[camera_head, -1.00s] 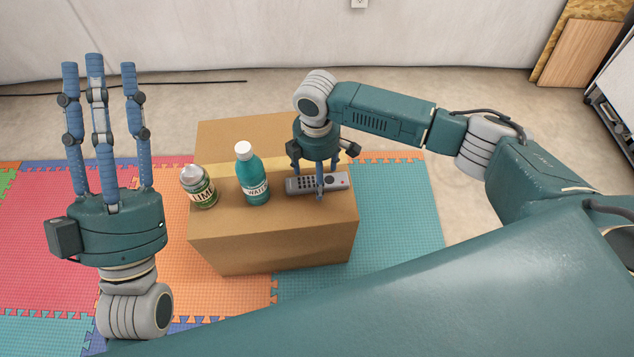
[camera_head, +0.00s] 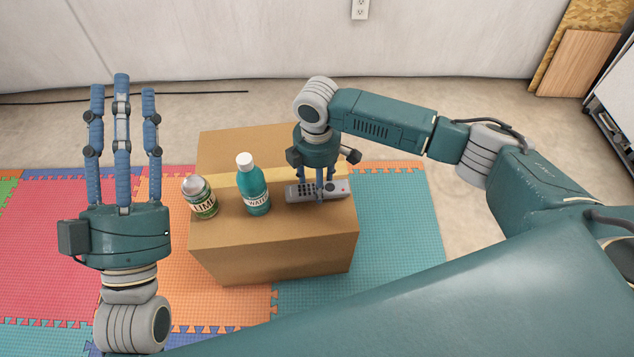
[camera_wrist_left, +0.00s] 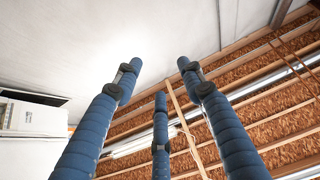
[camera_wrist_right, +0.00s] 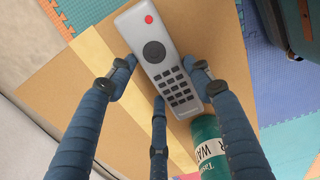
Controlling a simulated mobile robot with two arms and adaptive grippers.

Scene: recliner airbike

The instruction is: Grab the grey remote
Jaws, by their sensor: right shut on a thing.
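The grey remote (camera_head: 335,188) lies on top of the cardboard box (camera_head: 290,245), at its right part. In the right wrist view the remote (camera_wrist_right: 154,48) shows its red button, round dark pad and dark keys. My right gripper (camera_head: 319,192) points down over the remote, with its fingers around the remote's sides, shut on it. The remote still appears at the level of the box top; I cannot tell whether it touches. My left gripper (camera_head: 122,85) is raised at the left, fingers pointing up, open and empty; its spread fingers also show in the left wrist view (camera_wrist_left: 160,85).
A teal water bottle (camera_head: 253,190) stands on the box just left of the remote, close to my right fingers. A green lime can (camera_head: 201,199) stands further left. Coloured foam mats (camera_head: 400,230) cover the floor around the box.

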